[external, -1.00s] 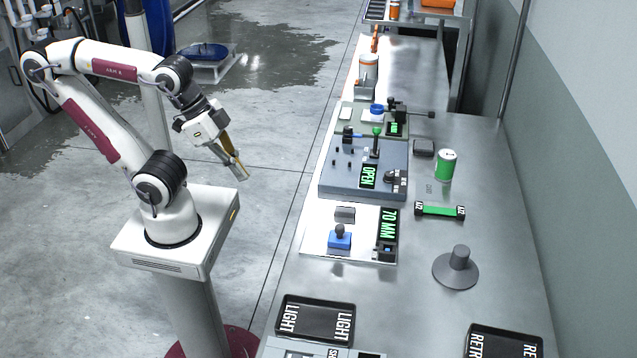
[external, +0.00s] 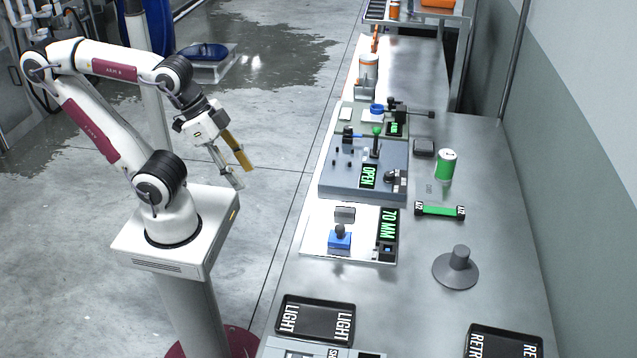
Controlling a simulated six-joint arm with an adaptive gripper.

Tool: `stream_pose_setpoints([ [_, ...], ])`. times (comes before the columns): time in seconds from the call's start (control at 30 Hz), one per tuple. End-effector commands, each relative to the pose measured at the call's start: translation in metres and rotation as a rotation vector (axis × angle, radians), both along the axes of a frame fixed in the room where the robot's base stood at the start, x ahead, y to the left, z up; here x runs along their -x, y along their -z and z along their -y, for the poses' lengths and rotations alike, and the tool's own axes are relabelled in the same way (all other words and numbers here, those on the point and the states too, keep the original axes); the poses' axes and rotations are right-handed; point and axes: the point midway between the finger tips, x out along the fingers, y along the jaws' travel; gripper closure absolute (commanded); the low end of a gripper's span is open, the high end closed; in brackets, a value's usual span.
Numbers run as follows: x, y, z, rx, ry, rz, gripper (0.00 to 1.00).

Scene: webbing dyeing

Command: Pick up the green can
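The green can (external: 446,165) stands upright on the metal table, right of the grey control box, with a silver-white top. My gripper (external: 243,176) is left of the table, in the air over the floor and well away from the can. Its two fingers show apart, one yellow-brown and one grey, with nothing visible between them.
The grey control box (external: 341,182) with levers and an OPEN display lies between my gripper and the can. A small black box (external: 423,148) and a green bar with black ends (external: 440,211) are near the can. A grey knobbed disc (external: 455,270) and black trays (external: 316,319) stand nearer the front.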

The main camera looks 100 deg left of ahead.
Motion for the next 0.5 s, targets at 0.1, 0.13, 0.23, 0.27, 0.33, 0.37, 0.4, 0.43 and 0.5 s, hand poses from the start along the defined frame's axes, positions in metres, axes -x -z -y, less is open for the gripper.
stream_pose_setpoints([
  [0.1, 0.0000, 0.0000, 0.0000, 0.000, 0.000, 0.000, 0.40],
  [0.13, 0.0000, 0.0000, 0.0000, 0.000, 0.000, 0.000, 0.40],
  [0.23, 0.0000, 0.0000, 0.0000, 0.000, 0.000, 0.000, 0.40],
  [0.27, 0.0000, 0.0000, 0.0000, 0.000, 0.000, 0.000, 0.40],
  [0.33, -0.0001, 0.0000, 0.0000, 0.000, 0.000, 0.000, 0.40],
  [0.37, -0.0002, -0.0001, -0.0001, 0.000, 0.000, 0.000, 0.40],
  [0.4, -0.0008, -0.0003, -0.0001, 0.000, -0.001, 0.001, 0.40],
  [0.43, -0.0015, -0.0006, -0.0002, 0.000, -0.001, 0.001, 0.40],
  [0.5, -0.0045, -0.0015, -0.0005, 0.001, -0.003, 0.004, 0.40],
])
